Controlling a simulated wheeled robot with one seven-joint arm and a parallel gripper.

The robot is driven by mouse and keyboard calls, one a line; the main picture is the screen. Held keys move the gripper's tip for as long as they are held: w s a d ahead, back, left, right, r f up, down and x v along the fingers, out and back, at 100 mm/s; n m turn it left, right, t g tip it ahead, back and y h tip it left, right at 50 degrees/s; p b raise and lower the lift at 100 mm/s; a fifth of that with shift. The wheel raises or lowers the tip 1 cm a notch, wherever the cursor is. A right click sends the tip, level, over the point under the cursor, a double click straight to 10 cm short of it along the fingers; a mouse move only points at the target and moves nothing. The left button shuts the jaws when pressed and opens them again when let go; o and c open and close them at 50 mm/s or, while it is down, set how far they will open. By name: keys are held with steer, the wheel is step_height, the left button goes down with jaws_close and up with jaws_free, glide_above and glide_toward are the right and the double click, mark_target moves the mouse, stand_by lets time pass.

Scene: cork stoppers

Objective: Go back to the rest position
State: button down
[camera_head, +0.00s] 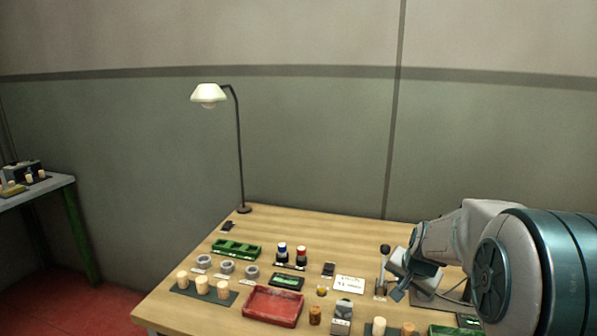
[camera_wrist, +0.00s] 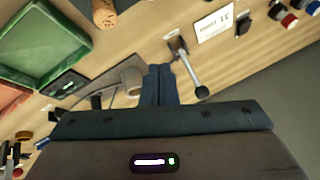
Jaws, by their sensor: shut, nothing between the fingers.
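My gripper (camera_head: 397,294) is above the right side of the wooden table, beside a small lever with a black knob (camera_head: 385,249). In the wrist view the two dark fingers (camera_wrist: 160,70) lie together, shut with nothing between them. The lever (camera_wrist: 188,65) shows just right of the fingertips there; I cannot tell whether they touch. My arm comes in from the right edge of the head view and hides part of the table's right side.
A red tray (camera_head: 272,321), a green tray (camera_head: 236,243), pale corks (camera_head: 202,285) and a white card (camera_head: 350,284) are on the table. A tall lamp (camera_head: 239,150) stands at the back left. A green-rimmed tray (camera_wrist: 84,42) shows in the wrist view. Space above the table's middle is clear.

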steer(key=s+a+r+n+g, duration=0.1)
steer(key=s+a+n, duration=0.3)
steer(key=s, duration=0.9)
steer(key=s+a+r+n+g, duration=0.1)
steer(key=s+a+n, duration=0.2)
steer(key=s, duration=1)
steer(key=a, duration=0.2)
steer(key=shift+a+r+n+g, duration=0.15)
steer(key=shift+a+n+g, duration=0.2)
steer(key=shift+n+g, duration=0.05)
